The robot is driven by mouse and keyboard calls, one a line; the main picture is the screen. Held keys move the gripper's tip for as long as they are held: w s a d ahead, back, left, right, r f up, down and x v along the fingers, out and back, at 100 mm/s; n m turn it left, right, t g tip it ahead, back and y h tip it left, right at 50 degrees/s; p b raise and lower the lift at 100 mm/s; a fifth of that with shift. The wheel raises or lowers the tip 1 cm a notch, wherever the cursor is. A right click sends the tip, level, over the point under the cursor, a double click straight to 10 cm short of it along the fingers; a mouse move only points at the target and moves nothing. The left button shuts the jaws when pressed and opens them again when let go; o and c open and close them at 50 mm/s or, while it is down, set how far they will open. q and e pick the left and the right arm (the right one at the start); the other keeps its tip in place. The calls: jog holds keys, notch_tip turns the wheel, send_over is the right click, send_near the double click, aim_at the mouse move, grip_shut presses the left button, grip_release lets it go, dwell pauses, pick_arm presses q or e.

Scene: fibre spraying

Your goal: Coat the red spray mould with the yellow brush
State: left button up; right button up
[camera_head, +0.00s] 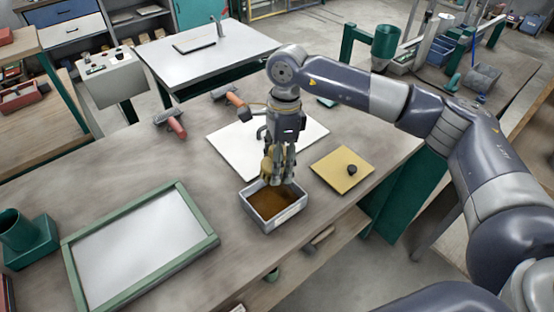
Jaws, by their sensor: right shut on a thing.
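My right gripper (283,178) points down over a small grey-white tray (291,215) of brown material. It is shut on a yellowish thing (267,166), probably the yellow brush, partly hidden by the fingers. I cannot tell whether its lower end touches the brown material. Two tools with heads lie further back, one with a red handle (177,128) and one with an orange handle (237,101). I cannot tell whether either of these is the red spray mould. My left gripper is out of view.
A white board (229,146) lies behind the tray, and a yellow plate with a dark knob (337,178) lies to its right. A green-framed panel (207,235) and a green holder (38,250) are at left. The bench's near edge is close to the tray.

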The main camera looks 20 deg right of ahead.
notch_tip(320, 180, down, 8)
jog(key=b, duration=0.5)
jog(key=shift+a+f, duration=0.1)
pick_arm(q)
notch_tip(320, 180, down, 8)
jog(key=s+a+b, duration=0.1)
jog(key=b, duration=0.1)
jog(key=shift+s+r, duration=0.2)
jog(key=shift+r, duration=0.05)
pick_arm(e)
jog(key=shift+f, duration=1)
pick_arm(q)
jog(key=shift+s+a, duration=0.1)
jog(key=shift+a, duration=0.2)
pick_arm(e)
jog(key=shift+r, duration=0.1)
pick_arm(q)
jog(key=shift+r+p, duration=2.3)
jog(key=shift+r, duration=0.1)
pick_arm(e)
jog(key=shift+r, duration=5)
